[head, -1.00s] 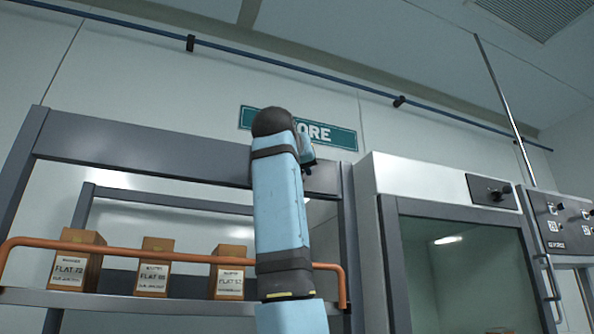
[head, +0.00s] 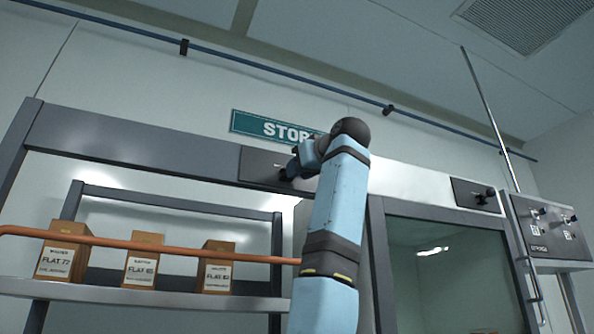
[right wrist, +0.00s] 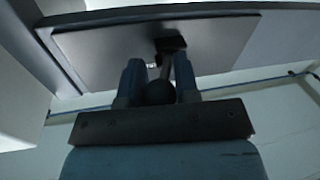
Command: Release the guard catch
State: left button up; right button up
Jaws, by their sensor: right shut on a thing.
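The guard catch is a dark plate (head: 256,165) with a black knob on the top beam of the store shelf. My right gripper (head: 292,168) is at this plate, its arm rising from below. In the right wrist view the plate (right wrist: 110,50) fills the upper middle, with the black catch handle (right wrist: 168,46) on it. My right gripper (right wrist: 158,80) has its two blue fingers on either side of the handle's dark stem and rounded end, shut on it. The orange guard bar (head: 150,245) runs across the front of the shelf; its right end is hidden by my arm. My left gripper is out of view.
Several cardboard boxes, such as the FLAT 72 box (head: 62,252), stand on the shelf (head: 130,294) behind the bar. A glass-fronted cabinet (head: 450,265) with a similar knob plate (head: 475,195) stands right. A control box (head: 548,230) is beyond it.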

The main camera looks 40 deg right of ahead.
jog(key=shift+d+n+y, duration=0.25)
jog(key=shift+n+y, duration=0.45)
jog(key=shift+y, duration=0.4)
jog(key=o, duration=0.9)
jog(key=shift+w, duration=0.1)
jog(key=s+b, duration=0.1)
jog(key=s, duration=0.3)
jog(key=s+d+b, duration=0.1)
jog(key=s+b, duration=0.1)
jog(key=s, duration=0.3)
jog(key=s+b, duration=0.1)
jog(key=s, duration=0.3)
jog(key=shift+s+d, duration=0.25)
jog(key=shift+s, duration=0.15)
